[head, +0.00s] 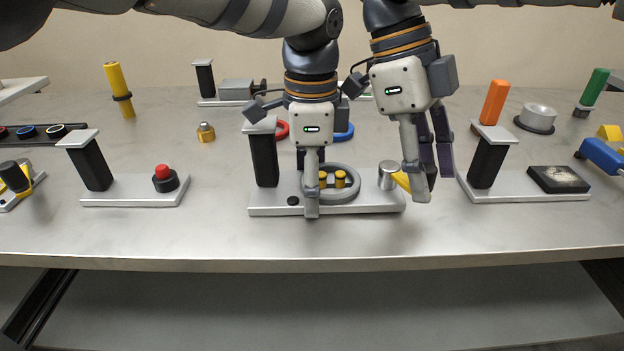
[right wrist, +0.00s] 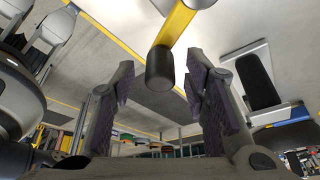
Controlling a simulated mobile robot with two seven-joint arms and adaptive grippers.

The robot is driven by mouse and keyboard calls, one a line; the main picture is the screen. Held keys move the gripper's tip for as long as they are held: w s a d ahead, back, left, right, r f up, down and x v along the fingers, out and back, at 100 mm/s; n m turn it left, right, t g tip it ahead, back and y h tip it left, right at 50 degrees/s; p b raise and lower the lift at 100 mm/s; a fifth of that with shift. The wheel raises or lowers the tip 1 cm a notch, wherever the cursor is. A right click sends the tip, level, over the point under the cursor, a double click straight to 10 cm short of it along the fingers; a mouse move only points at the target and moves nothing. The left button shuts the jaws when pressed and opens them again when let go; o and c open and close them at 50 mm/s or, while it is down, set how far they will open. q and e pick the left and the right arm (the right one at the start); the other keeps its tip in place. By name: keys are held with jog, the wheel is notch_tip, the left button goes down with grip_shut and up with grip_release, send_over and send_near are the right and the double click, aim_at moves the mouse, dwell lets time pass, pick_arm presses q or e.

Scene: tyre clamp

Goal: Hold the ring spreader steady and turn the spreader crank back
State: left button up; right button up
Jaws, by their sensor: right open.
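The ring spreader's grey ring (head: 340,190) lies on a light base plate (head: 375,207) at the middle of the table, with two yellow pins (head: 340,179) inside it. My left gripper (head: 312,205) points down at the ring's left part, its front finger covering part of it; whether it grips is hidden. The spreader crank has a yellow arm (head: 402,181) beside a silver cylinder (head: 387,176). My right gripper (head: 430,190) is open at the crank's right end. In the right wrist view the crank's dark handle (right wrist: 160,68) sits between the open fingers (right wrist: 161,95), apart from both.
A black post (head: 264,158) with a grey top stands at the base plate's left end. A plate with a red button (head: 162,172) is to the left. Another plate with a black post (head: 487,163) and dark block (head: 558,180) stands close right of my right gripper. The table's front strip is clear.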

notch_tip(320, 180, up, 7)
pick_arm(q)
jog(key=o, duration=1.6)
jog(key=shift+o, duration=0.2)
